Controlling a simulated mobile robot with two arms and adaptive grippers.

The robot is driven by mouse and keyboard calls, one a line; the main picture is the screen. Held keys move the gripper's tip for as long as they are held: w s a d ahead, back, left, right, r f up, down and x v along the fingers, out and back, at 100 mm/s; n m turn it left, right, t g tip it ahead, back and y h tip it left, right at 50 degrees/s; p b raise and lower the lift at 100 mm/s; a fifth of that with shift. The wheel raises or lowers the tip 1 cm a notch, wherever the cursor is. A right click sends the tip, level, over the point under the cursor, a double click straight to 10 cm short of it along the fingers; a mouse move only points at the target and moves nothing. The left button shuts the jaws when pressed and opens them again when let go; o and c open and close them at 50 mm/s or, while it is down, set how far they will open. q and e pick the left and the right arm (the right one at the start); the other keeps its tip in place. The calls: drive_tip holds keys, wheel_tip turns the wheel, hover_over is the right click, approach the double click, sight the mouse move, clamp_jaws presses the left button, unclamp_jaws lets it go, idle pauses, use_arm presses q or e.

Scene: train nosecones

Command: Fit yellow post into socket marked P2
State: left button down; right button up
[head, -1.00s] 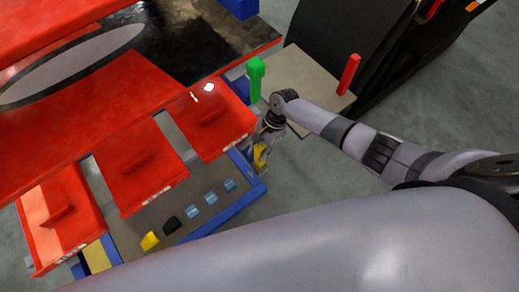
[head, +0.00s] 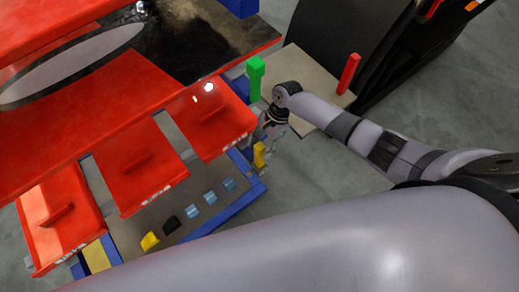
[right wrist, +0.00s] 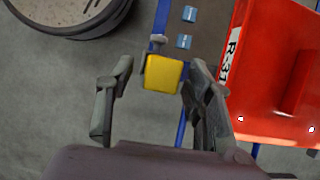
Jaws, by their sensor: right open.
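The yellow post (head: 259,154) stands by the blue rail at the right end of the rack, below the green post. It shows as a yellow block (right wrist: 163,73) in the right wrist view, beside the blue rail. My right gripper (head: 268,145) is open, close to the post on its right side. In the right wrist view the open fingers (right wrist: 160,82) lie either side of the yellow block, with visible gaps. The post's lower end and the P2 marking cannot be made out, so I cannot tell how it is seated. My left gripper is not in view.
A green post (head: 256,79) and a red post (head: 349,74) stand near a beige board (head: 304,77). Red bins (head: 213,116) flank the rack. Several small blocks, including light-blue ones (head: 229,184), lie on the grey shelf.

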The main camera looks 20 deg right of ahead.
drive_tip(key=v, duration=0.9)
drive_tip(key=shift+r, duration=0.2)
drive_tip(key=shift+f, duration=0.1)
drive_tip(key=s+d+f+n+t+h, duration=0.1)
drive_tip(key=s+d+f+n, duration=0.15)
drive_tip(key=f, duration=0.55)
drive_tip(key=s+d+f+n+t+h, duration=0.1)
drive_tip(key=s+f, duration=0.3)
drive_tip(key=f, duration=0.5)
drive_tip(key=s+d+f+n+t+h, duration=0.1)
drive_tip(key=s+d+f+n, duration=0.15)
drive_tip(key=f, duration=0.55)
drive_tip(key=s+f+n, duration=0.3)
drive_tip(key=s+f, duration=0.1)
drive_tip(key=s, duration=0.6)
drive_tip(key=s+f+n+h, duration=0.1)
drive_tip(key=s+f+n, duration=0.3)
drive_tip(key=s, duration=0.6)
drive_tip(key=s+f+n, duration=0.3)
drive_tip(key=s+f, duration=0.1)
drive_tip(key=s, duration=0.6)
drive_tip(key=shift+n, duration=0.3)
